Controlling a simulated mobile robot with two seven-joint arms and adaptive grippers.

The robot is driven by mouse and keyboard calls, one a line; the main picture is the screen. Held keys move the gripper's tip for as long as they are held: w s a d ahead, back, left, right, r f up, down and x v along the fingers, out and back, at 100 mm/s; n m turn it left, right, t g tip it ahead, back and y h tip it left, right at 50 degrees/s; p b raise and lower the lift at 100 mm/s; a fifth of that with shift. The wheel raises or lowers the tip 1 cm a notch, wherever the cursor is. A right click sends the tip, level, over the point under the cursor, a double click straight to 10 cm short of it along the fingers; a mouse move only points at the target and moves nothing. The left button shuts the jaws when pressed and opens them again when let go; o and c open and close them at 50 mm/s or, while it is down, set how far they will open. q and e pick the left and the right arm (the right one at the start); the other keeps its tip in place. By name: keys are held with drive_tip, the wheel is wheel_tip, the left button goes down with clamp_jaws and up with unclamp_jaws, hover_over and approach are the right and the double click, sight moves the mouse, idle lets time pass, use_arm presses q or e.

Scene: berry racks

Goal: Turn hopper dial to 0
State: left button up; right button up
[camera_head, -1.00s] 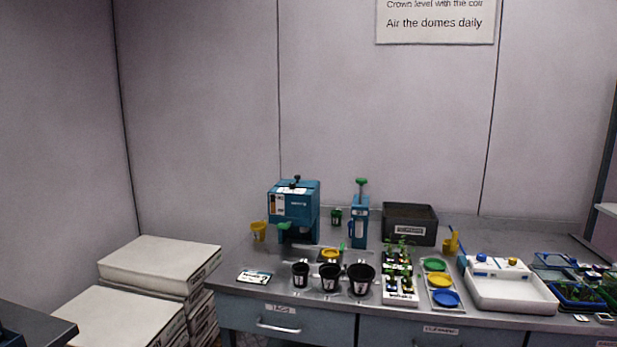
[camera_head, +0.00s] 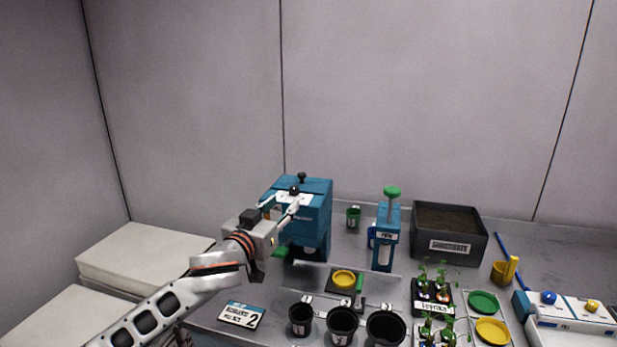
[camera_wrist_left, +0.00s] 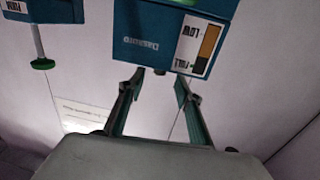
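The blue hopper (camera_head: 318,200) stands at the back left of the bench. It also shows in the left wrist view (camera_wrist_left: 140,30), upside down, with a FULL/LOW level label. Two dark knobs show at its top in the head view, an upper knob (camera_head: 301,177) and a lower knob (camera_head: 294,190); I cannot tell which is the dial, and no dial marks are readable. In the left wrist view a small dark knob (camera_wrist_left: 159,72) lies between the fingertips. My left gripper (camera_head: 285,201) is open and empty in front of the hopper's upper part, hiding some of its front.
A blue press (camera_head: 384,240) with a green knob stands right of the hopper. Black pots (camera_head: 342,324), a yellow dish (camera_head: 344,278) and a number card (camera_head: 241,315) lie in front. A dark soil bin (camera_head: 448,235) is behind right. White boxes (camera_head: 140,255) are stacked at left.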

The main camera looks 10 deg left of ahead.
sight(292, 189)
use_arm(q)
drive_tip(key=shift+w+d+r+p, duration=0.15)
drive_tip(key=shift+w+r, duration=0.05)
drive_tip(key=shift+w, duration=1.2)
drive_tip(key=shift+w+d+r+p, duration=0.1)
drive_tip(key=shift+w+d+r, duration=0.1)
drive_tip(key=shift+w, duration=1.25)
drive_tip(key=shift+w+d+r+p, duration=0.1)
drive_tip(key=shift+w+r+p, duration=0.1)
drive_tip(key=shift+w, duration=1.2)
clamp_jaws()
